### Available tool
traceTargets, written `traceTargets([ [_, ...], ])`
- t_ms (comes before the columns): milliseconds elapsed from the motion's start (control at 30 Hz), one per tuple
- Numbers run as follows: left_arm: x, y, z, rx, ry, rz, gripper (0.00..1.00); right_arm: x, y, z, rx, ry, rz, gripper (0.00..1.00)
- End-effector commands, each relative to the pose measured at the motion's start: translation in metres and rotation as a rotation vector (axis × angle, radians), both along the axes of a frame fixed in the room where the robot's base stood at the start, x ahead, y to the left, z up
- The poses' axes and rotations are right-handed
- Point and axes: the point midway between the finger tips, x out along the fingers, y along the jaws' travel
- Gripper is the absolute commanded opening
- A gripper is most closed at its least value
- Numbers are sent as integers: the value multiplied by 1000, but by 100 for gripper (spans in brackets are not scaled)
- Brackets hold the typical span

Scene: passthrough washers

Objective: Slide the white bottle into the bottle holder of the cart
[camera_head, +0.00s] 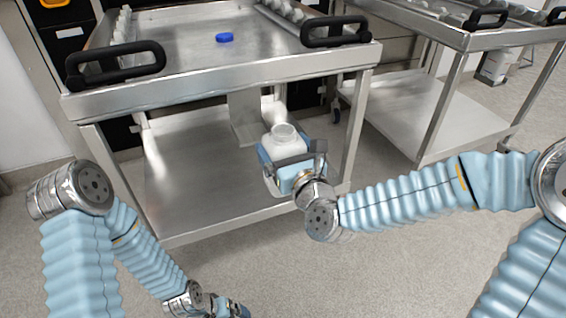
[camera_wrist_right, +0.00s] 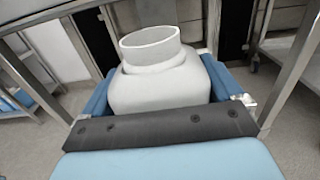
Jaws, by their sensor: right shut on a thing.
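The white bottle (camera_head: 284,144) is upright with its open neck facing up. My right gripper (camera_head: 284,158) is shut on it, with blue fingers on either side of its body. In the right wrist view the bottle (camera_wrist_right: 160,75) fills the middle, between the blue fingers. In the head view it appears in front of the cart (camera_head: 222,78), below the cart's top edge. I cannot make out the bottle holder for certain; a grey upright bracket (camera_head: 244,112) stands behind the bottle. My left gripper (camera_head: 228,308) is low at the bottom edge, mostly cut off.
A blue cap (camera_head: 224,37) lies on the cart's top tray. Black handles (camera_head: 115,64) and (camera_head: 335,31) stick out at the cart's front corners. A lower shelf (camera_head: 195,180) lies beneath. A second cart (camera_head: 425,105) stands at right. The floor in front is clear.

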Motion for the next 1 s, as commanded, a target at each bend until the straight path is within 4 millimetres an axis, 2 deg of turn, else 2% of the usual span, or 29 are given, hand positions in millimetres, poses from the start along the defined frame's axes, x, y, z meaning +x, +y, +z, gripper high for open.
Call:
traceTargets([
  [133,0,1,-4,1,0,1,100,-4,6,7,0,1,-11,62],
  [267,0,1,-2,1,0,1,100,5,9,8,3,4,-12,62],
  [1000,1,2,18,6,-3,4,100,86,35,7,2,5,-11,62],
])
